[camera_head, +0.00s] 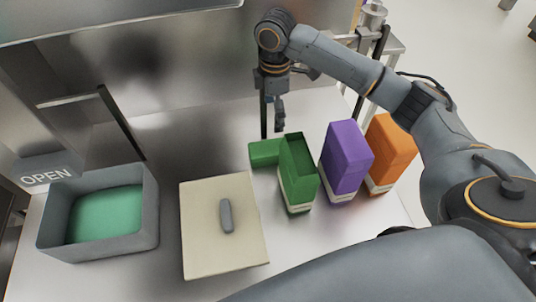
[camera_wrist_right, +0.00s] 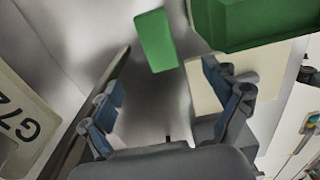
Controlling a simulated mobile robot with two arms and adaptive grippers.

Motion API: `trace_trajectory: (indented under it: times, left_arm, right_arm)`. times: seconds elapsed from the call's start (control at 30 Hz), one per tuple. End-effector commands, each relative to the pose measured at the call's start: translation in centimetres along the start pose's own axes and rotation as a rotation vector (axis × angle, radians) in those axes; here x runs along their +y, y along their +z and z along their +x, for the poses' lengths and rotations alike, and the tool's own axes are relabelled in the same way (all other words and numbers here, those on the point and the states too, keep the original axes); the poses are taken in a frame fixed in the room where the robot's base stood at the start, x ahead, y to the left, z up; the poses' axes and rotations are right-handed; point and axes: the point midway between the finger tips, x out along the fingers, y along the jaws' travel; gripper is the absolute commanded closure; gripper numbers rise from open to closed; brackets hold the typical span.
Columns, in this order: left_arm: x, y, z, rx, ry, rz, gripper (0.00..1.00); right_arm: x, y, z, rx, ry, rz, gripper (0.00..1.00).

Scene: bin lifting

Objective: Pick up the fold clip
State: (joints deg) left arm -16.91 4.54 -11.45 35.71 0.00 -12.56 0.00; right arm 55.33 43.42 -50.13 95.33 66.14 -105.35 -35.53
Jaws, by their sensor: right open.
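I cannot clearly identify the fold clip. A small grey oblong piece (camera_head: 226,215) sits on a cream board (camera_head: 205,250), but I cannot tell whether it is the clip or a handle. My right gripper (camera_head: 272,118) points down behind the green open-topped box (camera_head: 297,180), away from the grey piece. In the right wrist view, the right gripper (camera_wrist_right: 163,82) has its fingers spread with nothing between them. A green piece (camera_wrist_right: 155,40) shows beyond its fingertips. My left gripper is not in view.
A grey bin (camera_head: 148,225) with a green inside stands at the left. A low green block (camera_head: 264,153) touches or nearly touches the green box. Purple (camera_head: 346,155) and orange (camera_head: 391,150) boxes stand to its right. A metal wall rises behind; bare counter lies left of the gripper.

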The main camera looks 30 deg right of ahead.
Motion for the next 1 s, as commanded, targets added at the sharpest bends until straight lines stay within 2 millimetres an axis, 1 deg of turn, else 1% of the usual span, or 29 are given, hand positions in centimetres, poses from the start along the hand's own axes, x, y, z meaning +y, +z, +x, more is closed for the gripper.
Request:
trace_trajectory:
  times: [0.03, 0.1, 0.17, 0.27, 0.37, 0.5, 0.6, 0.7, 0.8, 0.93, 1.0]
  left_arm:
    - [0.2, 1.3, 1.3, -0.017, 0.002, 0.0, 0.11]
    - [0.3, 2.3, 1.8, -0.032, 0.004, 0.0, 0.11]
    - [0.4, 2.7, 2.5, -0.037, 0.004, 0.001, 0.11]
    - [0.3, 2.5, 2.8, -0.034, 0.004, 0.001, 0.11]
    - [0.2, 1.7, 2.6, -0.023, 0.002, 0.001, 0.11]
    - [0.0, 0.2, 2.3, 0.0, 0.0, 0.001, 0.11]
    - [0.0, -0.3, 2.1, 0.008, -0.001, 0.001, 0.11]
    - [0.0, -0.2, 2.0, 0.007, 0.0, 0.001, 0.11]
    - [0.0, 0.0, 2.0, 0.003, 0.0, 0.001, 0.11]
    - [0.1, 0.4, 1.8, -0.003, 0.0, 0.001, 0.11]
    - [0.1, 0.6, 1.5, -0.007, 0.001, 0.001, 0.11]
  right_arm:
    - [0.0, 0.0, 1.4, 0.0, 0.0, 0.0, 0.11]
    - [0.0, 0.0, 1.9, 0.0, 0.0, 0.0, 0.11]
    - [0.0, 0.0, 2.6, 0.0, 0.0, 0.0, 0.11]
    - [0.0, 0.0, 3.0, 0.0, 0.0, 0.0, 0.11]
    - [0.0, 0.0, 3.9, -0.001, -0.003, 0.001, 0.11]
    - [-0.1, 0.0, 6.5, -0.002, -0.005, 0.0, 0.11]
    - [-0.1, 0.0, 8.5, -0.002, -0.004, 0.001, 0.11]
    - [0.0, 0.0, 10.1, -0.001, -0.003, 0.001, 0.11]
    - [0.0, 0.0, 11.0, 0.0, -0.001, 0.0, 0.11]
    - [0.1, -0.1, 11.7, 0.0, -0.001, -0.001, 0.11]
    - [0.1, 0.0, 12.5, -0.001, -0.004, 0.001, 0.11]
